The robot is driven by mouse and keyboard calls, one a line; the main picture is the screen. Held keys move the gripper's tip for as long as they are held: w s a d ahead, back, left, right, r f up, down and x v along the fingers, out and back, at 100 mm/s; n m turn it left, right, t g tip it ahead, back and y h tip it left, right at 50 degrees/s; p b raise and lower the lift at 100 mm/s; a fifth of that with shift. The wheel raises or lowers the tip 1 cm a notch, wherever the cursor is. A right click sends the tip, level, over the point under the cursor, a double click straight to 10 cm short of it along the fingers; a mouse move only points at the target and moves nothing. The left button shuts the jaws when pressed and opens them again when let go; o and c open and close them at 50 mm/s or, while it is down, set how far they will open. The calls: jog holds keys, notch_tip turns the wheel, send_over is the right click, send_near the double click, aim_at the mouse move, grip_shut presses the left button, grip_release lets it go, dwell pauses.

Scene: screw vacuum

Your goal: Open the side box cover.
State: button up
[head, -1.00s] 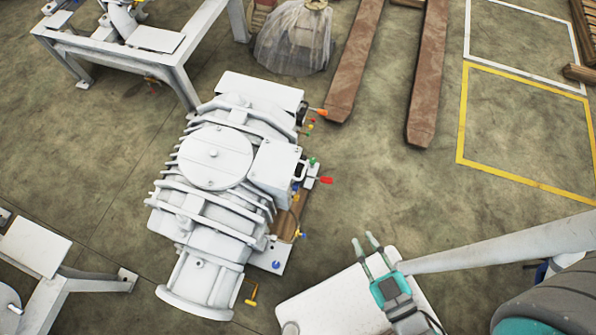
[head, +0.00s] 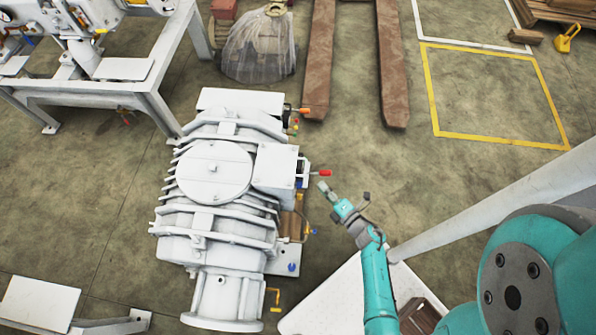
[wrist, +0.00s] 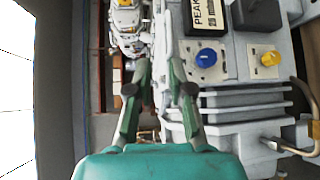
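The white machine (head: 215,215) stands on the floor left of centre in the head view. The cover looks closed. My gripper (head: 325,187) is right of the handle and apart from it in the head view. In the wrist view my gripper (wrist: 160,75) shows two separated fingers with nothing clearly held between them. A pale vertical part lies behind the fingers; I cannot tell whether it is the handle.
A red-tipped lever (head: 324,173) sticks out close to my fingertips. An orange-tipped lever (head: 304,112) is farther up. The wrist view shows a blue knob (wrist: 206,57) and a yellow knob (wrist: 270,59). A white-topped surface (head: 335,300) lies below.

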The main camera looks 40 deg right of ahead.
aim_at(305, 168)
jog(key=shift+n, duration=0.5)
jog(key=w+f, duration=0.1)
jog(key=w, duration=0.2)
jog(key=w+f, duration=0.1)
jog(key=w, duration=0.3)
jog(key=w+d+f, duration=0.1)
jog(key=w, duration=0.3)
jog(key=shift+w, duration=0.25)
grip_shut()
